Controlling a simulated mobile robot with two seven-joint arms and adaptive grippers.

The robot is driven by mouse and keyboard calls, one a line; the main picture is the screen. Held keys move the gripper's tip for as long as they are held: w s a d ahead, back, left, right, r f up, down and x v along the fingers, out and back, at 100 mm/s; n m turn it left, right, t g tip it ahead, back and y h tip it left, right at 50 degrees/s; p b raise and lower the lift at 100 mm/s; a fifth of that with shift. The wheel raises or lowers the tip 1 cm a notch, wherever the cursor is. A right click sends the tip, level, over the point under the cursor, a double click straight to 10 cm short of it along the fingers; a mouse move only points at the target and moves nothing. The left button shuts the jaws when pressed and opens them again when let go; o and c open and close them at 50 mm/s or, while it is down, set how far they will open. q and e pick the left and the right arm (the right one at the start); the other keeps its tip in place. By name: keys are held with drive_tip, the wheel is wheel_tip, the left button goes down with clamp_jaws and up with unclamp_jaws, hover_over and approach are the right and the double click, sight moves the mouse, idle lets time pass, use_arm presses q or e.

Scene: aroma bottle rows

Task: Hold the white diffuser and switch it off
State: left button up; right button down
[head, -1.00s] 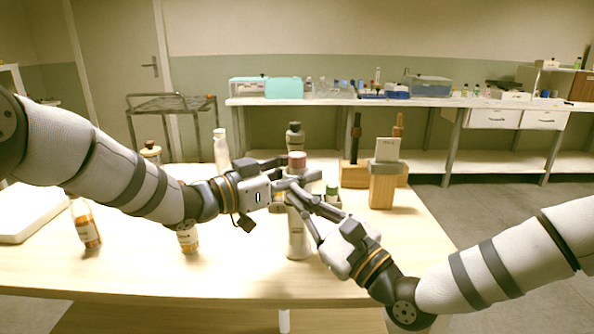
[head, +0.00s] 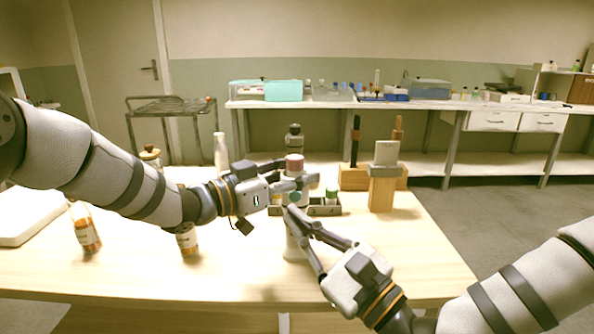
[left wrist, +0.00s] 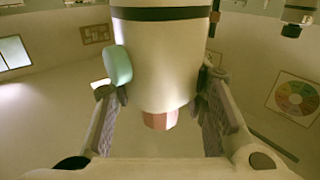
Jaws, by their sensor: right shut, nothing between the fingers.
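The white diffuser (head: 296,248) stands upright on the table, with a reddish cap (head: 295,164) and a round teal button (head: 295,197) facing me. My left gripper (head: 294,178) is shut around its upper body, below the cap. In the left wrist view the diffuser (left wrist: 165,60) sits between both fingers, with the teal button (left wrist: 117,65) at its left side. My right gripper (head: 291,212) is shut and empty, its fingertips just below the button in the picture. Whether they touch the diffuser I cannot tell. Part of the diffuser is hidden behind the right fingers.
A wooden stand (head: 382,193) with a grey card (head: 386,152) is right of the diffuser. A dark tray (head: 325,210) with a green-capped bottle (head: 332,194) is behind it. Amber bottles (head: 86,232) (head: 187,240) stand left. The table's right front is clear.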

use_arm(q)
drive_tip(key=o, duration=0.5)
drive_tip(key=shift+c, duration=0.2)
drive_tip(key=shift+a, duration=0.1)
